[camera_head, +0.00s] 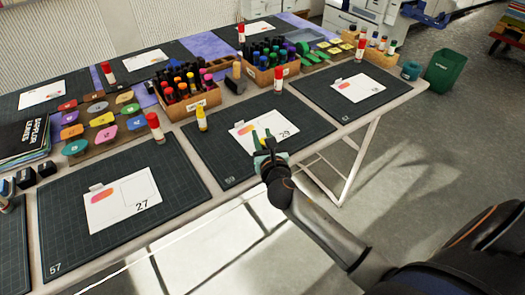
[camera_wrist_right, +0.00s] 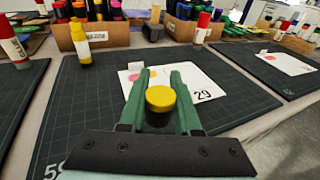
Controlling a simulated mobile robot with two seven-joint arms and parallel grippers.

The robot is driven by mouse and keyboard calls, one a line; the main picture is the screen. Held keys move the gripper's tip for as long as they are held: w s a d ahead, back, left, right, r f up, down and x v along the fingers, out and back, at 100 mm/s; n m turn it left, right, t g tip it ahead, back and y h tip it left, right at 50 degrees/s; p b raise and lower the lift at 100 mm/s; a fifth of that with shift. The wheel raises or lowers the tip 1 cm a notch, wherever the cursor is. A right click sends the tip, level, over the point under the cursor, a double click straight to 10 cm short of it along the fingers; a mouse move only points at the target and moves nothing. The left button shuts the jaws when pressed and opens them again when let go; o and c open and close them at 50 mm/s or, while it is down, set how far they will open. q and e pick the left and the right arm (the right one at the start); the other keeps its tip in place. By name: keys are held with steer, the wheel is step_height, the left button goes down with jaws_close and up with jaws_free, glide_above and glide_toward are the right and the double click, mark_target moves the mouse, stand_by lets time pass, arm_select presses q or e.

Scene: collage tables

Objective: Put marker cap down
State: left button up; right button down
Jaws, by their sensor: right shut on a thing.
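My right gripper (camera_head: 262,137) is over the near part of the mat numbered 59 (camera_head: 213,160). In the right wrist view its green fingers (camera_wrist_right: 160,78) are closed on a short dark cylinder with a round yellow top (camera_wrist_right: 160,98), which I take to be the marker cap. The fingers hide its sides, and I cannot tell its height above the mat. A yellow marker (camera_head: 201,119) stands upright on the mat's left edge, apart from the gripper; it also shows in the right wrist view (camera_wrist_right: 82,50). My left gripper is not in view.
A white card numbered 29 (camera_head: 245,132) lies on the mat beyond the gripper. Wooden boxes of markers (camera_head: 190,104) stand behind. Red-capped glue sticks (camera_head: 278,80) stand by the mats. Another mat (camera_head: 80,240) with a card lies left. The table's front edge is close.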

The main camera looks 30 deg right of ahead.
mark_target(262, 144)
steer(key=shift+w+d+f+b, duration=0.15)
steer(key=shift+w+f+b, duration=0.05)
steer(key=shift+f+b, duration=0.25)
step_height(262, 144, down, 3)
steer(key=b, duration=0.3)
steer(key=shift+w+r+b, duration=0.1)
steer(key=shift+w+b, duration=0.05)
steer(key=shift+b, duration=0.15)
steer(key=shift+f+b, duration=0.25)
steer(key=shift+b, duration=0.1)
steer(key=shift+r, duration=0.15)
steer(key=shift+f, duration=0.3)
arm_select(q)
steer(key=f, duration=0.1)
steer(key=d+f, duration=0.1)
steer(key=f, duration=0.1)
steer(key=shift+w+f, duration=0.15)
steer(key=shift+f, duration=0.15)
arm_select(e)
steer(key=shift+f, duration=0.25)
steer(key=shift+f, duration=0.1)
